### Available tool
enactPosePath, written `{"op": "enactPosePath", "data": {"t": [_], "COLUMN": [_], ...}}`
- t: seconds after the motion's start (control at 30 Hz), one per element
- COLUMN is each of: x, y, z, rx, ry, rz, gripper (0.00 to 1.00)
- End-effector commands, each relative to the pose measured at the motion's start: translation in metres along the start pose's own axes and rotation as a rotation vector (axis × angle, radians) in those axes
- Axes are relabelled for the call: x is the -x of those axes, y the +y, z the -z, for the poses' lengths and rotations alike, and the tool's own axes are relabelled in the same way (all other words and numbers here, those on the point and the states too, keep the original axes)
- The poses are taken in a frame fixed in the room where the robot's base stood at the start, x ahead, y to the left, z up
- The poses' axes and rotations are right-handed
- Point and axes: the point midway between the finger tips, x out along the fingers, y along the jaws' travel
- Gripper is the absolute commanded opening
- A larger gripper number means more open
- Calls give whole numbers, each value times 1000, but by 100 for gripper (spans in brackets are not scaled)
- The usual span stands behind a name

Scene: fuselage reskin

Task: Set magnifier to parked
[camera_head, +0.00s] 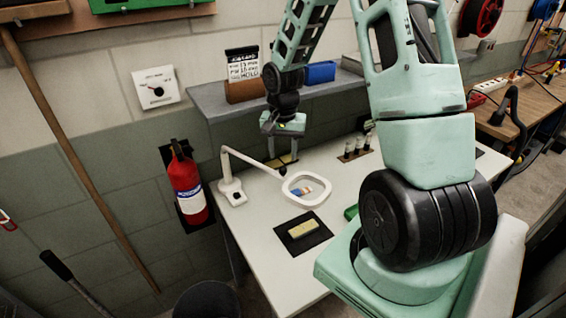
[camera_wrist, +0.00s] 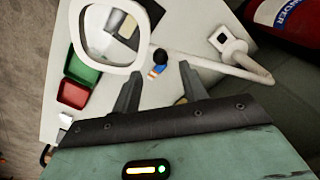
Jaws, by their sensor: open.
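The white magnifier (camera_head: 323,199) stands on the left part of the workbench, with its base (camera_head: 232,193) near the left edge. Its thin arm reaches right to a rounded square lens frame, held out over the bench. A dark knob (camera_head: 282,171) sits by the joint of arm and frame. In the wrist view the lens frame (camera_wrist: 85,42) is at upper left, the knob (camera_wrist: 160,56) near the middle, and the base (camera_wrist: 236,48) at upper right. My gripper (camera_wrist: 160,76) is open and empty, its fingers pointing toward the knob, which shows between the fingertips. Contact cannot be told.
A black mat (camera_head: 318,240) with a yellow block lies in front of the lens. A small orange, white and blue item (camera_wrist: 155,72) lies near the knob. Green (camera_wrist: 83,68) and red (camera_wrist: 72,95) bins are nearby. A fire extinguisher (camera_head: 186,185) hangs left; a shelf (camera_head: 215,100) is behind.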

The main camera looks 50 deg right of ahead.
Motion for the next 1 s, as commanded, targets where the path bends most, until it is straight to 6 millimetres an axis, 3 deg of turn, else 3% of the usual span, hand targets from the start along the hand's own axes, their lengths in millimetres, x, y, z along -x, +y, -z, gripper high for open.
{"op": "enactPosePath", "data": {"t": [0.1, 0.3, 0.73, 0.9, 1.0], "x": [-22, -46, -54, -54, -54], "y": [0, 0, 0, 0, 0], "z": [-1, 0, 0, 0, 0], "rx": [1, 2, 0, 1, 1], "ry": [-5, -1, 1, 1, 1], "rz": [-3, -1, 0, 0, 0], "gripper": [43, 43, 43, 0, 0]}}
